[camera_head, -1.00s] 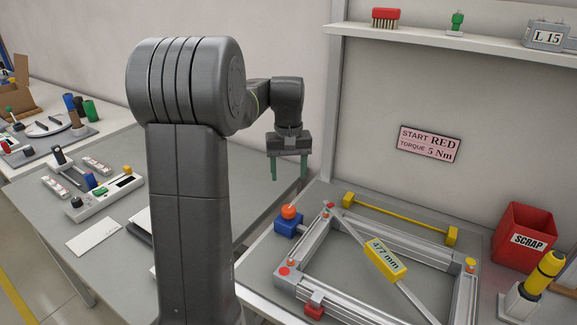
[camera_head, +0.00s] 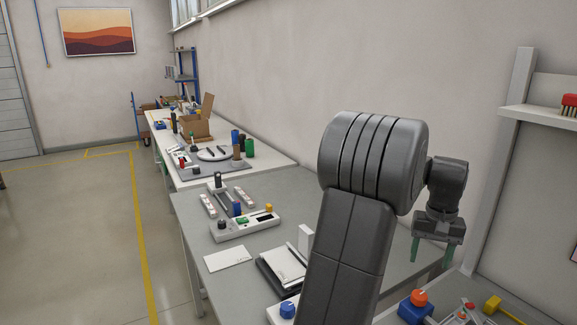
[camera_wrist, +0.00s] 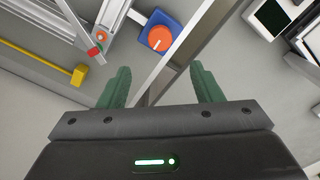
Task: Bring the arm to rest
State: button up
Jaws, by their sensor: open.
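My gripper (camera_head: 432,252) hangs at the end of my folded arm on the right side of the head view, its green fingers pointing down. In the wrist view its two green fingers (camera_wrist: 158,88) stand well apart with nothing between them. It is open and empty, above the gap and edges between the grey table and the workbench. A blue block with an orange knob (camera_wrist: 160,37) lies beyond the fingertips in the wrist view; it also shows in the head view (camera_head: 418,301), below my gripper.
A grey table (camera_head: 200,215) holds a white control box (camera_head: 245,226), a white card (camera_head: 227,257) and a dark tray. A yellow bar (camera_wrist: 35,62) and part of a metal frame lie on the workbench. A shelf (camera_head: 540,116) juts from the right wall. The floor at left is clear.

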aim_at(420, 293)
notch_tip(420, 293, down, 12)
jog(key=shift+r+p, duration=0.1)
jog(key=shift+p, duration=0.2)
jog(key=shift+r, duration=0.15)
